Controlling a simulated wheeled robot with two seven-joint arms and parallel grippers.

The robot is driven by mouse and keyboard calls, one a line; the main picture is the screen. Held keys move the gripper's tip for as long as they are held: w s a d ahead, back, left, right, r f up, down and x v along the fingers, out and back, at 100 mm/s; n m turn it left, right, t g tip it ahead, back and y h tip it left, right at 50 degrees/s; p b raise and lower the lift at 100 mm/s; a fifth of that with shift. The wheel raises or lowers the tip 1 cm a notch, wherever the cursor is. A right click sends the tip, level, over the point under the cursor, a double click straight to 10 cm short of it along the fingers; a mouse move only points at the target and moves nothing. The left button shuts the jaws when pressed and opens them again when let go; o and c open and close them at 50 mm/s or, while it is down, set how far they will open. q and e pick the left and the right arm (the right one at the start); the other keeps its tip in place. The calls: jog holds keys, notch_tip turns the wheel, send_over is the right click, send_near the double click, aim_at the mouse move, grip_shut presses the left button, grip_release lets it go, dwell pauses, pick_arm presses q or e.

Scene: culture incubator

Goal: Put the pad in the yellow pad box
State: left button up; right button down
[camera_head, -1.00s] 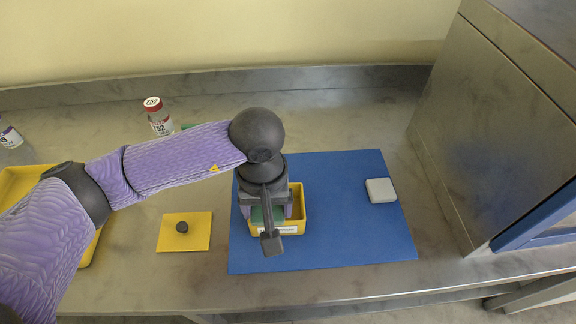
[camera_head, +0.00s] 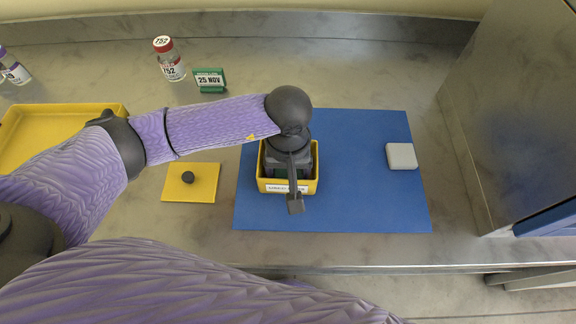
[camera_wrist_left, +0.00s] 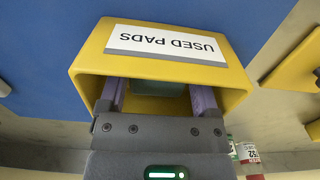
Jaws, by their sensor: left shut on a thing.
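The yellow pad box (camera_head: 264,184) stands on the blue mat. Its front label reads "USED PADS" in the left wrist view (camera_wrist_left: 92,60). My left gripper (camera_head: 288,174) points down into the box, with its fingers inside the walls. It is shut on the green pad (camera_wrist_left: 160,88), which shows between the two fingers in the left wrist view. The pad is mostly hidden by the gripper and box, and I cannot tell whether it touches the floor of the box. My right gripper is not in view.
A yellow lid (camera_head: 207,182) with a dark knob lies left of the mat (camera_head: 350,200). A white block (camera_head: 401,156) lies on the mat's right. A red-capped bottle (camera_head: 170,62), a green date sign (camera_head: 210,80) and a yellow tray (camera_head: 45,115) stand behind. A metal cabinet (camera_head: 510,110) bounds the right.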

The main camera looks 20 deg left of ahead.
pick_arm(q)
jog(key=o, duration=1)
jog(key=shift+f, duration=0.1)
jog(key=shift+r+p, duration=0.3)
notch_tip(320, 180, up, 12)
jog(key=shift+f+p, duration=0.15)
jog(key=shift+p, duration=0.9)
